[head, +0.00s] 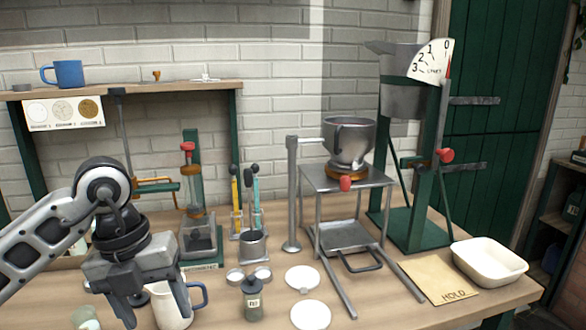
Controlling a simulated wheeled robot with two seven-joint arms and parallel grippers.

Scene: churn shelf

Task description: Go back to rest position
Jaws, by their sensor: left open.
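My left gripper (155,312) hangs at the lower left with its two fingers pointing down and spread apart. It is open. A white jug with a blue handle (176,317) stands on the bench partly behind the fingers. Its upper part is partly covered by the gripper, and I cannot tell whether a finger touches it. My right gripper is not in view.
A bench (390,300) holds a metal stand with a steel pot (350,142), a green dial frame (420,242), a white tray (488,262), a HOLD card (437,277), a small dark jar (253,302) and white discs (310,315). A shelf (190,88) bears a blue mug (66,73).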

